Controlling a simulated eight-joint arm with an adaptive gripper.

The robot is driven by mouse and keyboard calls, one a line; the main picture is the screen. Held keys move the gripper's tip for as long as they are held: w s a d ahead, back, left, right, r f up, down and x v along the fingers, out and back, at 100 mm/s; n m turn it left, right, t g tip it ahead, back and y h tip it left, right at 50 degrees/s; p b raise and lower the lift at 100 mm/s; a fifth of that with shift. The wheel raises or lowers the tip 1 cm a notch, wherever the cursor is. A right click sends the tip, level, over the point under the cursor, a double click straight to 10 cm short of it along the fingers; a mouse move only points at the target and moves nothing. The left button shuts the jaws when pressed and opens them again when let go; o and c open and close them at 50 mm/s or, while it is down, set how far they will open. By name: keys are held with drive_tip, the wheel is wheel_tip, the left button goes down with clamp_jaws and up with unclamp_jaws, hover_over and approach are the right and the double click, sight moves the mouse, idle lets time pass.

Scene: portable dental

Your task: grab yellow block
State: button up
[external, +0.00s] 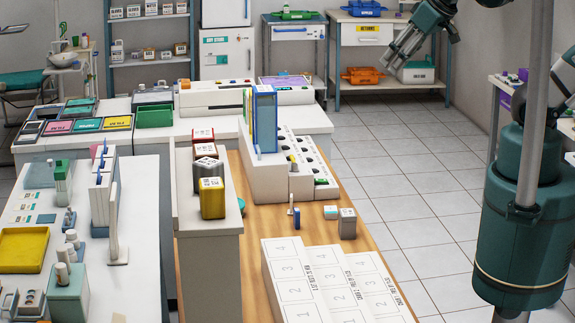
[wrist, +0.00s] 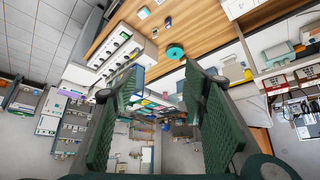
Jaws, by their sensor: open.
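The yellow block (external: 212,198) stands upright on the narrow raised white shelf left of the wooden counter in the external view. A grey block (external: 207,172) stands directly behind it on the same shelf. I cannot pick out the yellow block for certain in the wrist view. My gripper (external: 398,46) is high at the upper right of the external view, far from the block and over the floor side. In the wrist view my gripper (wrist: 161,78) has its two green ribbed fingers spread wide apart with nothing between them.
Red-and-white boxes (external: 203,135) stand farther back on the shelf. A blue upright binder (external: 264,118) stands on a white stepped unit to the right. A small grey cube (external: 347,223) and a teal round item (wrist: 175,51) are on the wooden counter. White numbered boxes fill its front.

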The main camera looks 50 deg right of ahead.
drive_tip(key=shift+o, duration=0.3)
drive_tip(key=w+a+r+n+g+y+b, duration=0.1)
drive_tip(key=w+a+r+n, duration=0.1)
drive_tip(key=w+a+n, duration=0.45)
drive_tip(key=w+a+r+n+g, duration=0.1)
drive_tip(key=w+a+r+n, duration=0.15)
drive_tip(key=a, duration=0.65)
drive_tip(key=n+g+h+b, duration=0.1)
drive_tip(key=n+g+b, duration=0.3)
drive_tip(key=n, duration=1.4)
hover_over(210, 182)
drive_tip(key=shift+g, duration=0.6)
wheel_tip(210, 182, down, 11)
drive_tip(key=shift+r+p, duration=0.2)
drive_tip(key=shift+p, duration=0.25)
drive_tip(key=shift+s+a, duration=0.1)
